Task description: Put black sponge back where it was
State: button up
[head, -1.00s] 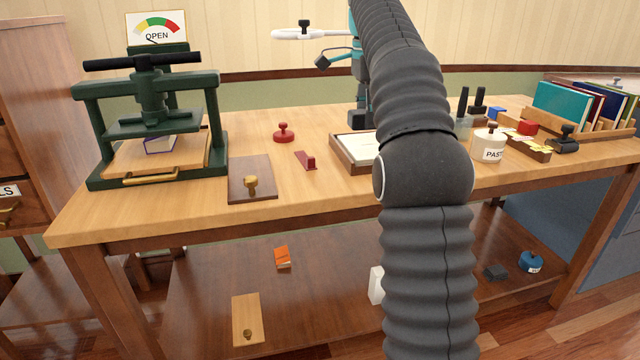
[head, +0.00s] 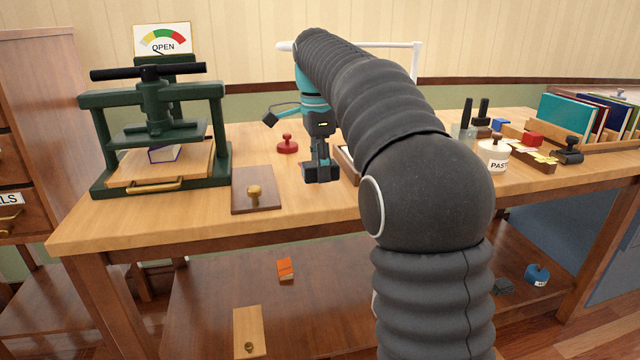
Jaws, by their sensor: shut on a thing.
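My gripper (head: 321,158) points down over the middle of the worktable, to the right of the dark brown board with a brass knob. It is shut on a black block, which I take to be the black sponge (head: 321,174). The sponge is near the tabletop (head: 285,205); I cannot tell whether it touches it. My arm crosses the right half of the view and hides most of the shallow tray (head: 347,165) behind it.
A green press (head: 150,125) stands at left, beside the brown board (head: 252,190). A red knobbed stamp (head: 287,145) is behind the gripper. A paste jar (head: 493,155), stamps and a book rack (head: 600,143) stand at right.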

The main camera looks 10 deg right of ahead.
jog(key=shift+f+b, duration=0.35)
jog(key=shift+f, duration=1.5)
jog(key=shift+f, duration=0.15)
jog(key=o, duration=1.1)
notch_tip(320, 180, up, 10)
jog(key=shift+a+r+p, duration=0.15)
jog(key=shift+r+p, duration=0.1)
jog(key=shift+p, duration=0.6)
jog(key=shift+r, duration=0.9)
jog(key=shift+s, duration=0.1)
